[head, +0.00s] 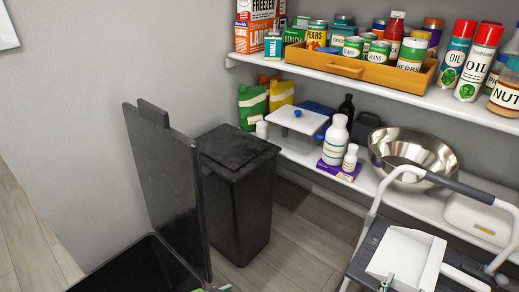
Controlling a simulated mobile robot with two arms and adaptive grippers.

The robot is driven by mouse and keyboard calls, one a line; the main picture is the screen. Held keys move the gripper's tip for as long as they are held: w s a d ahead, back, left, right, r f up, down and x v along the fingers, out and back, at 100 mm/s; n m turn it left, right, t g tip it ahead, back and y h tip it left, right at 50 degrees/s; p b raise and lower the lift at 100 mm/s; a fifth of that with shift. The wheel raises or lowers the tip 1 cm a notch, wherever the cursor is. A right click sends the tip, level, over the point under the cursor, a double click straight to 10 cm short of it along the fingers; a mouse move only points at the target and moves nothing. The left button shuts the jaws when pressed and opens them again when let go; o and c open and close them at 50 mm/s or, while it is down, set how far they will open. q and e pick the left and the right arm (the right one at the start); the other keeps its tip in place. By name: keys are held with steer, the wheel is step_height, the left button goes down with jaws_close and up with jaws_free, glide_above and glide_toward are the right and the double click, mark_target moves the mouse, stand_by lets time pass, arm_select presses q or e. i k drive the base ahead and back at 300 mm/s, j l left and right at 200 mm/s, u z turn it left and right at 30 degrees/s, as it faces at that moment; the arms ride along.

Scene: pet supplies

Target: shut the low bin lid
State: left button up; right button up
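A black bin (135,268) stands at the bottom left, cut off by the lower edge of the head view. Its top is open and the inside looks dark. Its flat black lid (165,185) stands raised, nearly upright, along the bin's far right side. A second, taller-looking black bin (238,200) stands behind it with its lid (232,146) down. A small greenish bit at the bottom edge near the open bin is too cut off to identify.
A step stool (490,187) with a white dustpan (405,252) on it stands at the lower right. Shelves (450,103) along the wall hold cans, bottles and a metal bowl (412,152). Bare floor (300,235) lies between the closed bin and the stool.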

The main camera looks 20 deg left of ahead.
mark_target(168, 161)
steer(key=u, duration=1.25)
